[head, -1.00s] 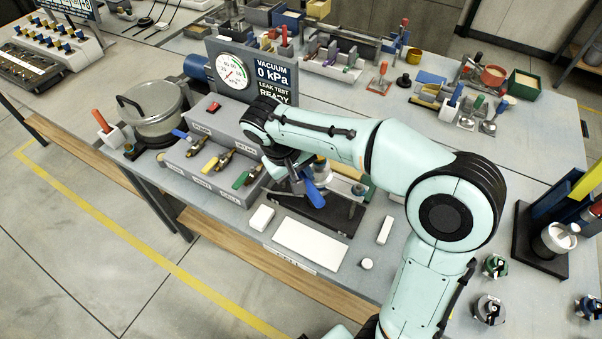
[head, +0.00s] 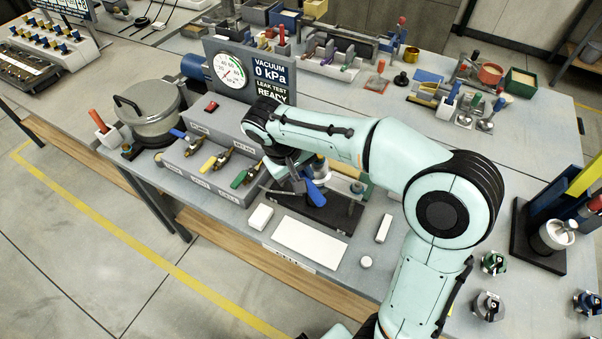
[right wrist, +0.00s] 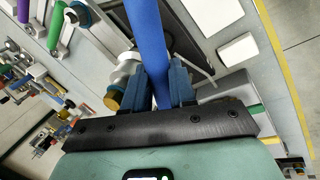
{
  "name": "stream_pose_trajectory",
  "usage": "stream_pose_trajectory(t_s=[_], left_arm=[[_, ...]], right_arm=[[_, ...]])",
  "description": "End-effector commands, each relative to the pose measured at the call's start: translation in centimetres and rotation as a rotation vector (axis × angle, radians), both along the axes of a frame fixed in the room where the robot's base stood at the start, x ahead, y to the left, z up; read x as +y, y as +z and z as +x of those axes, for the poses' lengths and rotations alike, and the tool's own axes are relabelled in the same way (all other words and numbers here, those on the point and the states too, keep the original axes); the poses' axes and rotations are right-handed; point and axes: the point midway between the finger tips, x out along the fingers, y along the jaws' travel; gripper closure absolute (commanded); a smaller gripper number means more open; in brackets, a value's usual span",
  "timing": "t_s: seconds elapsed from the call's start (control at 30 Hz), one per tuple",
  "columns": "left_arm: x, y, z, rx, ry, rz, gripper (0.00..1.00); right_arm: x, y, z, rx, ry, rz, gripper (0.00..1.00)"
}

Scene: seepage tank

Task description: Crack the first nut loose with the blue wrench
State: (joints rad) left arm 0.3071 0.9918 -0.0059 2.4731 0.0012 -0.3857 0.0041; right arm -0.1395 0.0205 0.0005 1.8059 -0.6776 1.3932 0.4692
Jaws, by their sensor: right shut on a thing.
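The blue wrench (head: 315,193) is over the dark tray in the head view, its blue handle slanting down to the right. In the right wrist view the blue handle (right wrist: 149,40) runs up between the fingers. My right gripper (right wrist: 158,82) is shut on this handle; my forearm partly covers it in the head view. A pale round part with a brass-coloured end (right wrist: 115,92) sits just left of the fingers in the right wrist view. The wrench's jaw and the first nut are not clear, so I cannot tell whether they touch. My left gripper is not in view.
The dark tray (head: 335,222) lies under the wrench, with a white plate (head: 309,243) and white block (head: 260,217) in front. A grey valve box (head: 200,180) stands left, below the vacuum gauge (head: 229,69). A lidded pot (head: 150,110) is further left.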

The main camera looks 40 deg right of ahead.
Motion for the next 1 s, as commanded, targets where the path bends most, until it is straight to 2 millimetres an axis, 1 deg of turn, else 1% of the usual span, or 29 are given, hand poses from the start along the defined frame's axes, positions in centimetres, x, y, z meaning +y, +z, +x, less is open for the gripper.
stream_pose_trajectory(t_s=[0.03,0.2,0.43,1.0], left_arm=[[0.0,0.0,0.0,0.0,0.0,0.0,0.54],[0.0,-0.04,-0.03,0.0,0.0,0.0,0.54],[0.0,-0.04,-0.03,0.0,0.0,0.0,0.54],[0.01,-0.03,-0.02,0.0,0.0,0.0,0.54]], right_arm=[[-0.74,0.02,-0.09,-0.001,-0.025,-0.012,1.0],[-0.87,0.0,-0.12,-0.001,-0.03,-0.014,1.0],[-0.31,-0.04,0.02,-0.001,-0.066,-0.014,1.0],[-0.21,0.35,-0.08,-0.011,-0.068,-0.034,1.0]])
